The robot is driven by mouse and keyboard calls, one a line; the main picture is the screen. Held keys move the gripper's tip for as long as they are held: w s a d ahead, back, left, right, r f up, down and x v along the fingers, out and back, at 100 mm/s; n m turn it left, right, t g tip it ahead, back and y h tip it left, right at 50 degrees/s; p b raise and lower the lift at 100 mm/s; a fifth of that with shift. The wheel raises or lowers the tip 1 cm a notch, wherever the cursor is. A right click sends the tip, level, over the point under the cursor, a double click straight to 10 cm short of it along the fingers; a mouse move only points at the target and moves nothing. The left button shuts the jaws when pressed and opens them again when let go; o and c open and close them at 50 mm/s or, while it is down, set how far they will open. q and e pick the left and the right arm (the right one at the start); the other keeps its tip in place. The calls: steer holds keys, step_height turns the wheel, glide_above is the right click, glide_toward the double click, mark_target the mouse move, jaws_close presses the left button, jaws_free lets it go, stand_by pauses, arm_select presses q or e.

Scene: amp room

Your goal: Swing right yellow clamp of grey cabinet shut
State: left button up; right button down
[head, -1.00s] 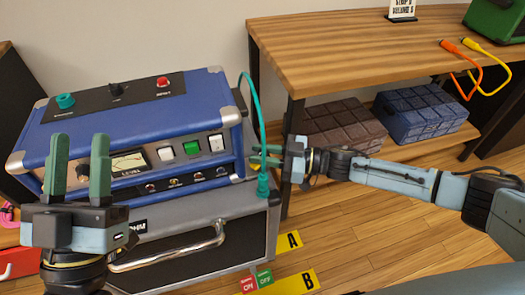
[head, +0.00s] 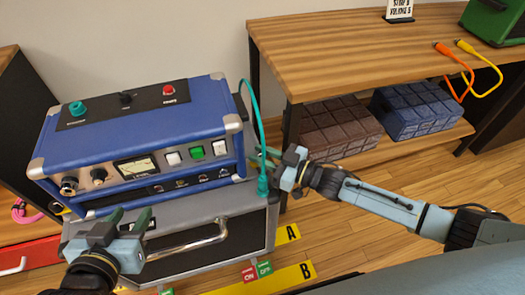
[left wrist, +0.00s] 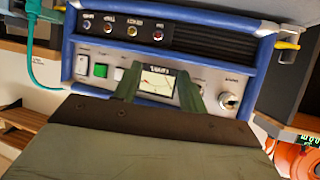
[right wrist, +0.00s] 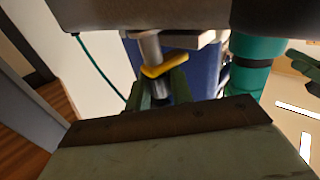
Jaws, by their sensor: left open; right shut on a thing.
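The grey cabinet (head: 245,220) stands on the floor with the blue amplifier (head: 140,135) on top. The right yellow clamp (right wrist: 168,66) shows in the right wrist view between the fingers of my right gripper (right wrist: 160,88). That gripper is shut on it. My left gripper (head: 129,220) is open and empty in front of the amplifier's left part. Its fingers (left wrist: 160,88) show before the meter in the left wrist view.
A teal cable (head: 259,130) loops down to a plug (head: 263,184) at the cabinet's right corner, close to my right gripper. A wooden bench (head: 350,55) with brown (head: 335,130) and blue (head: 415,112) blocks stands right. Floor labels A and B lie in front.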

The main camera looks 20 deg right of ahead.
steer(key=shift+r+m+t+h, duration=0.1)
steer(key=shift+m+t+h, duration=0.2)
steer(key=shift+t, duration=0.1)
arm_select(q)
steer(key=s+f+g, duration=0.1)
steer(key=s+a+f+g, duration=0.1)
steer(key=shift+a+f+y, duration=0.1)
steer(key=shift+f+y, duration=0.2)
arm_select(e)
steer(key=c, duration=1.3)
jaws_free()
steer(key=shift+o, duration=0.2)
steer(key=shift+s, duration=0.1)
